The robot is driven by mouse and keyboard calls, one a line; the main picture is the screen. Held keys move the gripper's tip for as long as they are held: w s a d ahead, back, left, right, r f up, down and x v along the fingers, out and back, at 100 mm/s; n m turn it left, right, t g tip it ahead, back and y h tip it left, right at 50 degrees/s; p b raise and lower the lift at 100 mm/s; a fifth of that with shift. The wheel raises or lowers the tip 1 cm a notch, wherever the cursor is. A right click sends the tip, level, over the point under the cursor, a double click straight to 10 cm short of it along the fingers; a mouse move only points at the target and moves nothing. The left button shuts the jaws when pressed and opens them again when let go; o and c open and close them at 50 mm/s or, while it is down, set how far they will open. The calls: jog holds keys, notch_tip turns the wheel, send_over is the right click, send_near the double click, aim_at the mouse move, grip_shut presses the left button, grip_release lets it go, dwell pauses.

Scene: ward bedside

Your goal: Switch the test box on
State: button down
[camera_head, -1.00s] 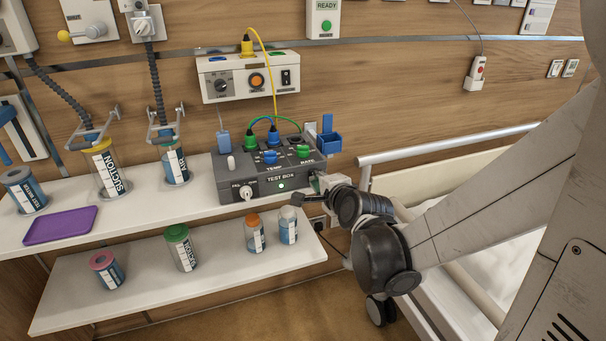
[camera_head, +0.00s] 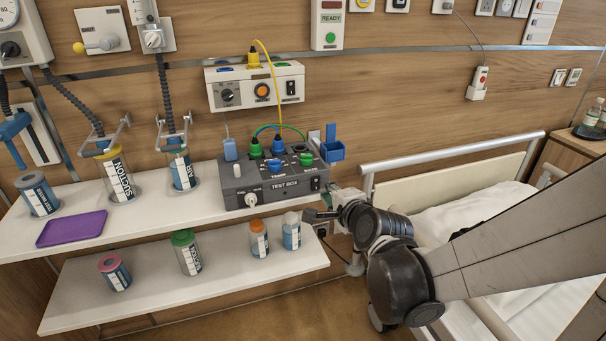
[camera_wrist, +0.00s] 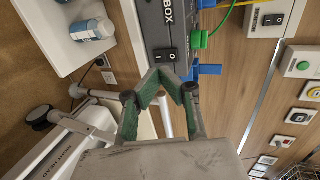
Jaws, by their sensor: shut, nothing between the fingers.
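The test box (camera_head: 241,198) is a dark grey unit on the upper white shelf, with its label facing me. Its black rocker switch (camera_head: 315,183) is at the right end of the front. The switch also shows in the wrist view (camera_wrist: 165,55), marked I and O; which side is pressed I cannot tell. No lit lamp shows on the box front. My gripper (camera_head: 333,188) is just off the box's right end, beside the switch. In the wrist view its green fingers (camera_wrist: 160,75) come together just below the switch, empty, apparently clear of it.
A white lower shelf (camera_head: 200,290) holds several capped jars. A blue holder (camera_head: 331,151) stands behind the box's right end. A bed rail (camera_head: 450,150) runs to the right. A purple tray (camera_head: 72,229) lies at left.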

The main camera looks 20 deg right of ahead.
jog(key=p+v, duration=0.2)
jog(key=v, duration=0.6)
jog(key=shift+r+p, duration=0.25)
jog(key=shift+p, duration=0.05)
jog(key=shift+s, duration=0.1)
